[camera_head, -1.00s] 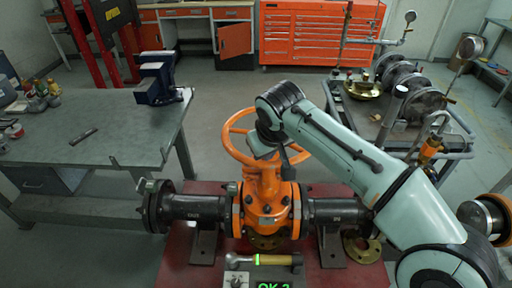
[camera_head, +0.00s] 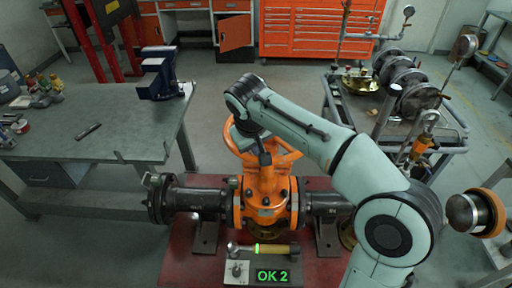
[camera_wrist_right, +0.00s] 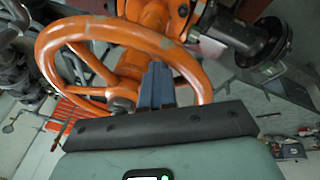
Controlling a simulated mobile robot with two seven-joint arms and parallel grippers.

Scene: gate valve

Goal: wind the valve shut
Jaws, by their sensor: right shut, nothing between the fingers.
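The orange gate valve (camera_head: 266,205) sits upright between two dark flanged pipes on a red base. Its orange handwheel (camera_head: 285,160) is on top, partly hidden behind my right arm. My right gripper (camera_head: 265,158) points down at the wheel's left part. In the right wrist view, the shut, empty fingers (camera_wrist_right: 158,80) overlap the opening inside the wheel rim (camera_wrist_right: 75,32), near the spokes. I cannot tell whether they touch the rim or a spoke. A panel reading "OK 2" (camera_head: 272,276) stands in front of the valve. My left gripper is not in view.
A workbench (camera_head: 120,140) with a blue vise (camera_head: 160,75) stands left. A cart (camera_head: 345,115) with valve parts stands right. Open floor lies behind the valve.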

